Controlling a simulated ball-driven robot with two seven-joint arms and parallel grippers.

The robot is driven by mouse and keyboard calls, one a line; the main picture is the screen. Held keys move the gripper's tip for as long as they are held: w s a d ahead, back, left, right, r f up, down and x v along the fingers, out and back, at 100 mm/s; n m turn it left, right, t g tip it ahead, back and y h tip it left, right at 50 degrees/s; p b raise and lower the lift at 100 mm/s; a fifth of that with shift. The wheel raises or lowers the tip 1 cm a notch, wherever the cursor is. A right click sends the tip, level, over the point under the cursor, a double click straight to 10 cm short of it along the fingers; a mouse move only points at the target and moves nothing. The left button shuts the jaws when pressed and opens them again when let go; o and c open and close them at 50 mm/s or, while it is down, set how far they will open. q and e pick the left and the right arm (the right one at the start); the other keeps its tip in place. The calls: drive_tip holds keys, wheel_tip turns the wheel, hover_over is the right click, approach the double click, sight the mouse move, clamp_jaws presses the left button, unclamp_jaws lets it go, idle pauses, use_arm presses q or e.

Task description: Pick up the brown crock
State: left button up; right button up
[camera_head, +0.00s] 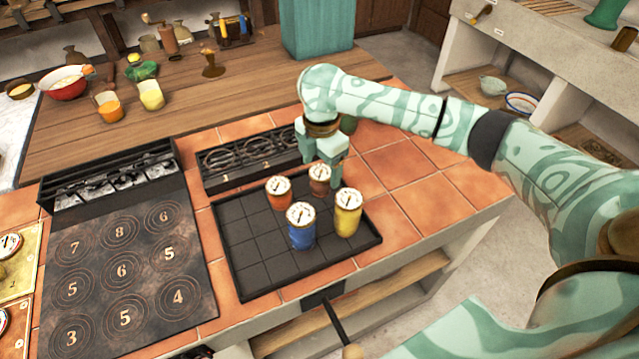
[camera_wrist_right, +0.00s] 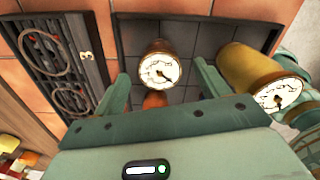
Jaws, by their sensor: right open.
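The brown crock (camera_head: 319,179) stands upright on the dark gridded tray (camera_head: 246,268), at the tray's back, with a white dial on its lid. My right gripper (camera_head: 323,160) is just above and behind it, pointing down. In the right wrist view the brown crock (camera_wrist_right: 158,66) lies between the two open fingers of my right gripper (camera_wrist_right: 162,88), apart from both. An orange crock (camera_head: 278,192), a blue crock (camera_head: 301,226) and a yellow crock (camera_head: 346,212) stand close by on the tray. My left gripper is not in view.
A stove top with numbered rings (camera_head: 122,262) is at left. A narrow panel with rings (camera_head: 240,160) lies behind the tray. The wooden counter (camera_head: 200,105) holds bowls, cups and bottles. The tray's left part is bare.

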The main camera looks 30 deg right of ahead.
sight(321, 172)
wheel_tip(321, 172, down, 3)
drive_tip(key=shift+d+f+b, duration=0.1)
drive_tip(key=shift+f+b, duration=0.1)
drive_tip(key=shift+b, duration=0.4)
drive_tip(key=shift+r, duration=0.2)
drive_tip(key=shift+c, duration=1.2)
drive_tip(key=c, duration=1)
